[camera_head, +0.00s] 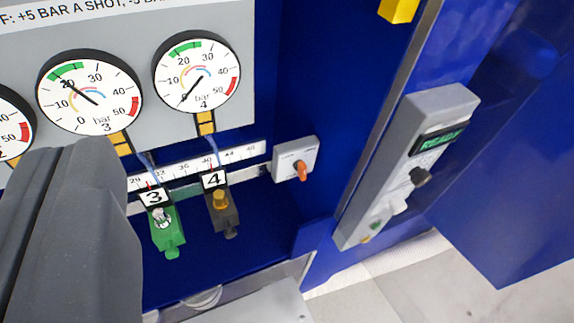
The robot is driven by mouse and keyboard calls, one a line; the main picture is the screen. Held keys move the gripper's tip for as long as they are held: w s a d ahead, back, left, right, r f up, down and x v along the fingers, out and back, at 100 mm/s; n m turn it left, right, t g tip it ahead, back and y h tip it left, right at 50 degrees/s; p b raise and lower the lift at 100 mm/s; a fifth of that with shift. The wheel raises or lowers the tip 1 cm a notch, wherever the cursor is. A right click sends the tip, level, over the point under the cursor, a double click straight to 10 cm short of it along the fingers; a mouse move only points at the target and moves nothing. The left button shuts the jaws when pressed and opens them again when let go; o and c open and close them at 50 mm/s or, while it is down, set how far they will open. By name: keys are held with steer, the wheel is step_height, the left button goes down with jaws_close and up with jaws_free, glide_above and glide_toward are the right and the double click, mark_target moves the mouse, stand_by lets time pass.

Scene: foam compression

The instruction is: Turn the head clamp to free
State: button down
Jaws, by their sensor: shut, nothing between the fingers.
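The head clamp is probably the small light grey box (284,160) on the blue wall right of the scale, with an orange knob (301,170) on its right half. The knob stands near upright in the picture. Small lettering above it is too small to read surely. My gripper (88,155) is the big dark grey shape at the lower left, close to the camera. It is shut and empty, well left of the knob and not touching it. Its far side is hidden.
Round pressure gauges (197,75) line the grey panel above. A green block (167,232) marked 3 and a dark block (224,215) marked 4 stand below the scale (240,155). A grey control box (408,165) with a lit display is at right, beside a metal edge.

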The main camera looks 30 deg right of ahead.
steer(key=w+d+f+n+h+b, duration=0.1)
steer(key=w+d+f+n+h, duration=0.15)
steer(key=w+f, duration=0.55)
steer(key=n+t+h+b, duration=0.2)
steer(key=n+h, duration=0.1)
steer(key=n, duration=0.5)
glide_toward(302, 171)
steer(key=a+r, duration=0.7)
steer(key=r, duration=0.3)
steer(key=s+d+f+n+y, duration=0.1)
steer(key=d+f+n, duration=0.2)
steer(key=f, duration=0.2)
steer(key=d+f+n+y, duration=0.1)
steer(key=d+f+n, duration=0.2)
steer(key=f+n, duration=0.15)
steer(key=shift+m+t, duration=0.3)
steer(key=shift+m, duration=0.2)
steer(key=shift+w+d+f, duration=0.15)
steer(key=shift+w+d, duration=0.15)
steer(key=shift+w, duration=1.25)
steer(key=shift+w+d+f, duration=0.1)
steer(key=shift+w+d, duration=0.25)
steer(key=shift+w, duration=1.2)
steer(key=shift+w+d+f, duration=0.15)
steer(key=shift+w+d, duration=0.15)
steer(key=shift+w, duration=1.2)
